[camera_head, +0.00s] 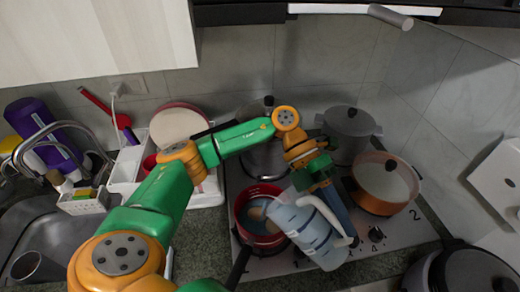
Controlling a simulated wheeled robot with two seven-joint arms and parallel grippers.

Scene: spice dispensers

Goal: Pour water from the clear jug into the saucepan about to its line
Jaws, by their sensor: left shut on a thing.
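The clear jug (306,238), with a white handle and bluish see-through walls, is tilted with its mouth toward the left. My left gripper (334,208) is shut on the jug on its right side, near the handle; the exact contact is partly hidden. The red saucepan (243,228) stands on the hob just left of the jug, its black handle pointing to the front. The jug's mouth is at the pan's right rim. Bluish water and a tan patch show inside the pan. A fill line cannot be made out. My right gripper is not in view.
An orange lidded pot (378,205) stands right of the jug, and a grey lidded pot (348,150) behind. Another pot (265,160) is partly hidden by my left arm. A dark cooker (470,272) is at the front right. The sink (40,235) and dish rack are at the left.

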